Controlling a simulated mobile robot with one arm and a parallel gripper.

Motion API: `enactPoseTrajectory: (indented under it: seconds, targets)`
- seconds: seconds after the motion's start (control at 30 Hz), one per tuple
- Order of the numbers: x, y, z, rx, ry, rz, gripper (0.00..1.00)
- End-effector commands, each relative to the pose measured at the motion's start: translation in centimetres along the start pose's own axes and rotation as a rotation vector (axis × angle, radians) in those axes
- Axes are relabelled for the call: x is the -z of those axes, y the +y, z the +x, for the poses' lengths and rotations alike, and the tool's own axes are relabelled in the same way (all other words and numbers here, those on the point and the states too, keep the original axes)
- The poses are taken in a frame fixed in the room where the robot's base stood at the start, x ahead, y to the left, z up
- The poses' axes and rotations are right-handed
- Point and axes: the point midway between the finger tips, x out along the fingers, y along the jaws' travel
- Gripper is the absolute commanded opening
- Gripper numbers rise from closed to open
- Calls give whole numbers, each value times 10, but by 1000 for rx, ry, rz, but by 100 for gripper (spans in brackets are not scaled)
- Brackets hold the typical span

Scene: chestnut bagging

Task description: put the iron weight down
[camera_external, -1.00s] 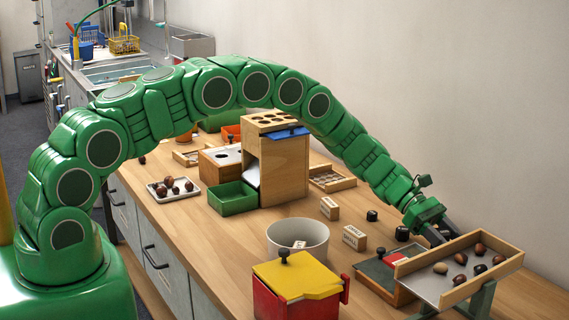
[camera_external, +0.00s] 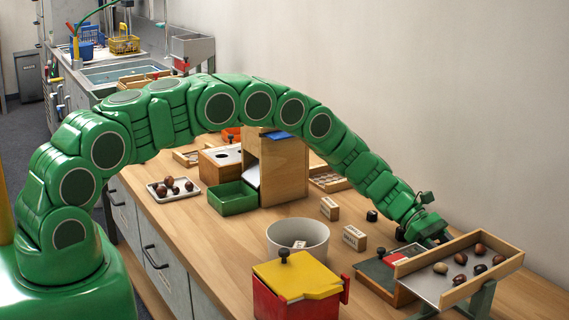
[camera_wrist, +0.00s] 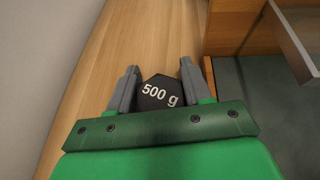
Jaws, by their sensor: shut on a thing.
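The iron weight (camera_wrist: 158,93) is a dark hexagonal block marked "500 g". It sits between the two grey fingers of my gripper (camera_wrist: 158,80) in the wrist view, and the gripper is shut on it. In the external view my gripper (camera_external: 438,240) points down low at the back right of the worktop, behind the tilted chestnut tray. The weight is hidden there. Wooden worktop shows beyond the weight in the wrist view; whether the weight touches it I cannot tell.
The tilted tray (camera_external: 429,286) with several chestnuts and the board with a dark pad (camera_external: 374,270) are close by. A small black weight (camera_external: 372,215) and a labelled block (camera_external: 354,238) stand to the left. The wall (camera_wrist: 38,60) is near on the other side.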

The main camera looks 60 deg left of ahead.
Motion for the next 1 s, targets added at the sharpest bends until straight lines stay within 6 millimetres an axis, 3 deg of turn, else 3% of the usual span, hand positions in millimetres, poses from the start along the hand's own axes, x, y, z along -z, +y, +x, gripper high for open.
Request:
enactPoseTrajectory:
  seconds: [0.23,0.27,0.3,0.7,1.0]
  targets:
    - [2,0,1,0,-1,0,0]
    - [2,0,1,1,0,1,53]
    - [2,0,1,0,0,1,59]
    - [-1,0,-1,0,0,1,59]
    - [0,1,-48,-4,0,0,59]
